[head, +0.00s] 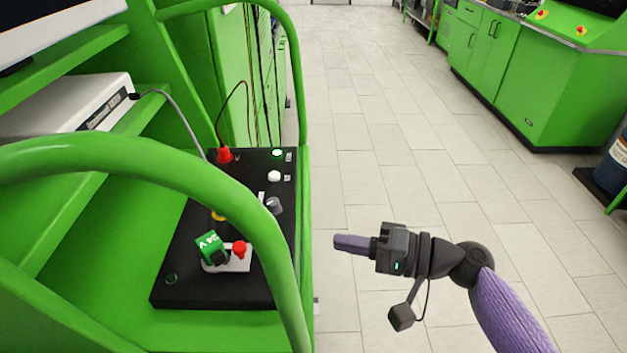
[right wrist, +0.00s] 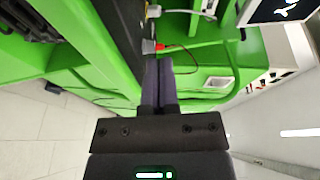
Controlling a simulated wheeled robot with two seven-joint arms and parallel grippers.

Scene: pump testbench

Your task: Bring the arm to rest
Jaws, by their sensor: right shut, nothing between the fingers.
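My right gripper (head: 340,243) hangs in free air over the tiled floor, to the right of the green bench, in the head view. Its purple fingers are together and hold nothing. In the right wrist view the shut fingers (right wrist: 157,66) point toward the green bench frame. My purple right forearm comes in from the lower right of the head view. My left gripper does not show in either view.
A black control panel (head: 180,270) with a red plug (head: 224,155), knobs and a green switch block (head: 209,245) lies on the green bench. A curved green rail (head: 262,215) stands between it and my gripper. Tiled floor (head: 370,120) is free; green cabinets (head: 545,95) stand at right.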

